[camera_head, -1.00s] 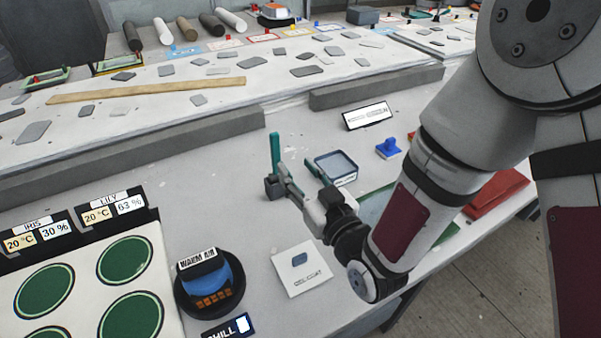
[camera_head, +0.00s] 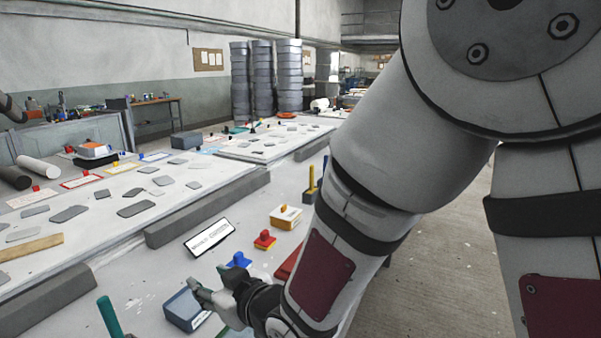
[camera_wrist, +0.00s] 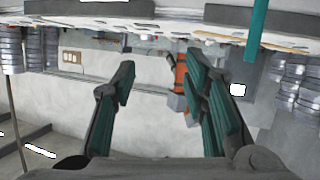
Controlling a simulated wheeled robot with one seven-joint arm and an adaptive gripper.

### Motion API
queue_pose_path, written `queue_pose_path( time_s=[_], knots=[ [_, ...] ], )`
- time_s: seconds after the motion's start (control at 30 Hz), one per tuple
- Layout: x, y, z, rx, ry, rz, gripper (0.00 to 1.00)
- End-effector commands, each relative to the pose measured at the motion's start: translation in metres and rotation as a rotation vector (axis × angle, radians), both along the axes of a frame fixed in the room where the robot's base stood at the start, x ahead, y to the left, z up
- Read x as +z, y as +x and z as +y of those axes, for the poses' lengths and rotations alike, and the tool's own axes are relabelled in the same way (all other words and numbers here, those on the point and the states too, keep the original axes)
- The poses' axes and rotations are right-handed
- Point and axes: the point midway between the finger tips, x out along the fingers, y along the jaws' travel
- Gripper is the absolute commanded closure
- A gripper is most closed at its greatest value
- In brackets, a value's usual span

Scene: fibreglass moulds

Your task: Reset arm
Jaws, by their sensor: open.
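My gripper (camera_head: 208,296) is low in the head view, over the workbench beside a blue-grey box (camera_head: 183,310). Its fingers partly overlap the box in the picture; I cannot tell whether they touch. In the wrist view my gripper (camera_wrist: 165,95) has its two green-padded fingers spread wide apart with nothing between them. The wrist view is upside down and looks out across the room. My forearm hides part of the bench on the right.
A teal post (camera_head: 108,316) stands at the lower left. A white sign (camera_head: 209,238) leans by a grey rail (camera_head: 208,208). Stacked grey cylinders (camera_head: 264,78) stand behind.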

Motion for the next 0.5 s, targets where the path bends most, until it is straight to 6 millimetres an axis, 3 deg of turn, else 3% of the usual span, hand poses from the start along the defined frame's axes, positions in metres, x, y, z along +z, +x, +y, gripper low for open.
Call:
queue_pose_path(
  time_s=[0.1,0.27,0.37,0.5],
  knots=[
    [0.025,0.015,-0.055,-0.119,-0.090,0.053,0.60],
    [0.049,0.014,-0.131,-0.278,-0.193,0.160,0.60],
    [0.063,0.001,-0.178,-0.380,-0.240,0.239,0.60],
    [0.080,-0.031,-0.241,-0.518,-0.284,0.363,0.60]
  ],
)
